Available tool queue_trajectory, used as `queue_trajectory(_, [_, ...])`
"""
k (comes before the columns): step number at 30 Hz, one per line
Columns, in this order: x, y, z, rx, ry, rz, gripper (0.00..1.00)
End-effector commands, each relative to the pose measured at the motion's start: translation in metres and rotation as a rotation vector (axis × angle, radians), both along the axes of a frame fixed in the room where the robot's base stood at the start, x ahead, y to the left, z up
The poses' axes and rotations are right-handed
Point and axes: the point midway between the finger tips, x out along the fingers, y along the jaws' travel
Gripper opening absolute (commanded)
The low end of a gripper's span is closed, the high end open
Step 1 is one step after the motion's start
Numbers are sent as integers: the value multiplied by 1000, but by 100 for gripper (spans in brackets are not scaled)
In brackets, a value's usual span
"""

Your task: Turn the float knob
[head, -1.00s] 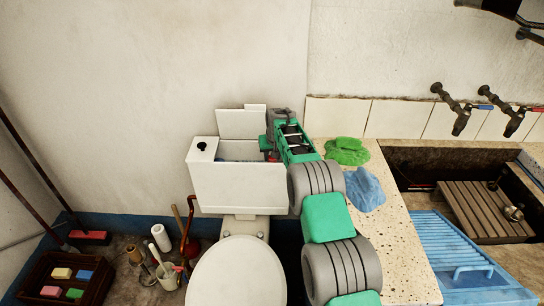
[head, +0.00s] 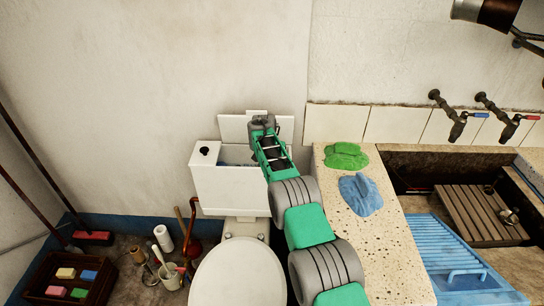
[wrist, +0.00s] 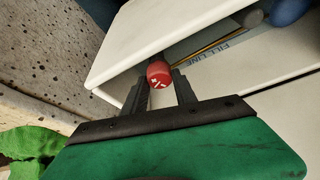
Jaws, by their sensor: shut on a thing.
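The float knob (wrist: 158,73) is a small red cap with white marks in the wrist view. It sits inside the open white cistern (head: 222,190), near its wall. My gripper (wrist: 160,84) reaches in over the rim, and its two dark fingers are shut on the knob, one on each side. A "FILL LINE" mark (wrist: 238,44) shows on the inner wall beyond it. In the head view my arm covers the right part of the cistern, so the knob and fingertips are hidden there.
The cistern lid (head: 232,130) leans on the wall behind. A stone counter (head: 385,235) with a green cloth (head: 345,156) and a blue cloth (head: 360,194) is close on the right. The toilet seat (head: 238,275) lies below in front.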

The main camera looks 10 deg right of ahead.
Motion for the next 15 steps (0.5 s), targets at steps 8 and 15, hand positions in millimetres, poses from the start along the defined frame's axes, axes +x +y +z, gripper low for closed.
queue_trajectory(8, [0, 3, 1, 1, 1, -35, 0])
queue_trajectory(15, [0, 3, 0, 1, 0, -48, 0])
